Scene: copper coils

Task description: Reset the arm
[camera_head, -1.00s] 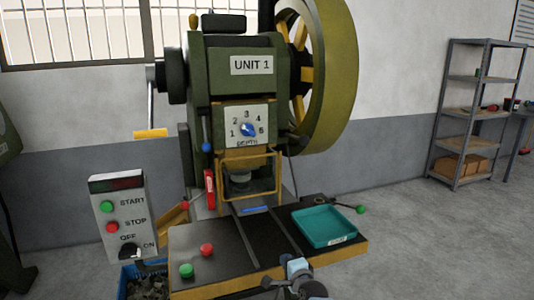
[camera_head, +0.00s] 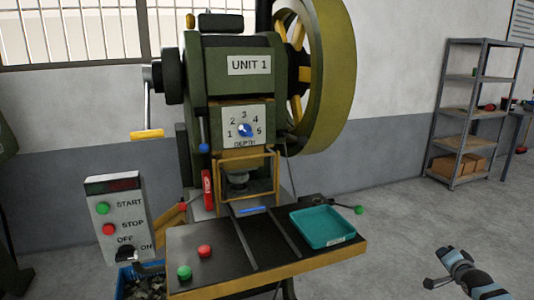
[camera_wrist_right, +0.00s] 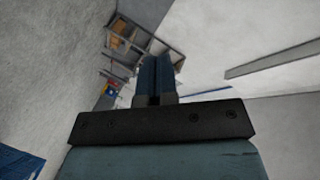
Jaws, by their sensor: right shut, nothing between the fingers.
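My right arm enters the head view at the lower right, with the right gripper (camera_head: 450,257) over the grey floor, to the right of the press table and apart from it. In the right wrist view its two blue-grey fingers (camera_wrist_right: 156,70) lie together, with nothing seen between them. My left gripper is in neither view. The green press (camera_head: 240,75), labelled UNIT 1, stands in the middle of the head view with its yellow-framed guard (camera_head: 277,174) in front.
The press table (camera_head: 222,250) carries a teal tray (camera_head: 342,241) and red and green buttons. A control box (camera_head: 118,215) stands left, above a blue bin (camera_head: 123,280) of scrap. A shelf rack (camera_head: 447,112) stands at the back right. Floor around my right gripper looks clear.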

